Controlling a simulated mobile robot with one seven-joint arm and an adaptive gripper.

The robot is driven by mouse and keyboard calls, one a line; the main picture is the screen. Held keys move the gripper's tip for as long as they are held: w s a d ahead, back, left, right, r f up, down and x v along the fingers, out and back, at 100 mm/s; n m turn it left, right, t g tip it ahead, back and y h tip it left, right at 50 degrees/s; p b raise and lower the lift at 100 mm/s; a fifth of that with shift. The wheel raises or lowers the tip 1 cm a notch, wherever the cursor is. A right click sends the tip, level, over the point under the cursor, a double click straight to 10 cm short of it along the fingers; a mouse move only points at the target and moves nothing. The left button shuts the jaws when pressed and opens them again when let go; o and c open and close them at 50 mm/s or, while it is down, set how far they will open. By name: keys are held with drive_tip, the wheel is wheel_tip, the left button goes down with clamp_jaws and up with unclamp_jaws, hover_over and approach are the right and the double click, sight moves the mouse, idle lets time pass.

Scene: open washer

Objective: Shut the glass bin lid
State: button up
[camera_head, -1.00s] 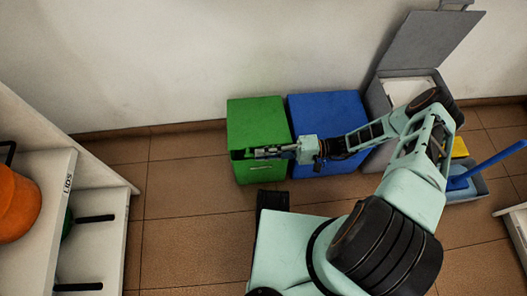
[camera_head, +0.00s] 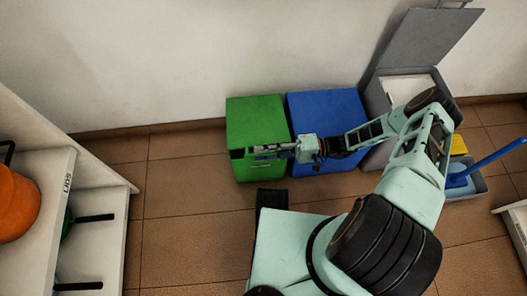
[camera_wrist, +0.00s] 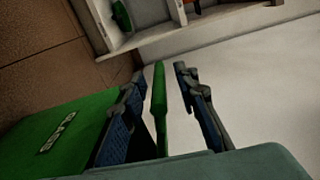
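The green bin (camera_head: 257,118) stands against the wall, left of the blue bin; its lid lies down or nearly so, with a dark gap along the upper front. A label shows on its front in the wrist view (camera_wrist: 58,132), too small to read. My gripper (camera_head: 262,152) reaches in from the right across the bin's upper front edge. In the wrist view its two fingers (camera_wrist: 160,80) are apart, with a thin green panel (camera_wrist: 159,108), seemingly the lid's front edge, between them. Gaps show beside the panel, so the fingers do not look clamped on it.
The blue bin (camera_head: 325,107) is shut. The grey bin (camera_head: 376,98) has its lid (camera_head: 425,45) standing open. A blue-handled tool (camera_head: 498,157) leans right of it.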

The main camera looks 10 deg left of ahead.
drive_tip(key=v, duration=1.2)
drive_tip(key=shift+s+a+r+g+p, duration=0.15)
drive_tip(key=shift+r+g+p, duration=0.1)
drive_tip(key=shift+g+p, duration=0.05)
drive_tip(key=c, duration=0.4)
drive_tip(key=s+r+n+g+h+p, duration=0.1)
drive_tip(key=s+a+r+n+g+h+p, duration=0.1)
drive_tip(key=n+h+p, duration=0.1)
drive_tip(key=s+a+r+n+g+h+p, duration=0.1)
drive_tip(key=s+n+h+p, duration=0.1)
drive_tip(key=shift+r, duration=0.3)
clamp_jaws()
drive_tip(key=w+a+r+n+t+h+p, duration=0.3)
drive_tip(key=a+r+n+h+p, duration=0.15)
drive_tip(key=r+n+p, duration=0.2)
drive_tip(key=w+a+r+n+t+h+p, duration=0.2)
drive_tip(key=w+a+r+n+h+p, duration=0.1)
drive_tip(key=r+n+h+p, duration=0.4)
drive_tip(key=s+a+f+y+b, duration=0.1)
drive_tip(key=s+f+b, duration=0.1)
drive_tip(key=f, duration=0.5)
drive_tip(key=s+a+f+y+b, duration=0.1)
drive_tip(key=f+b, duration=0.1)
drive_tip(key=f, duration=0.5)
drive_tip(key=shift+s, duration=0.35)
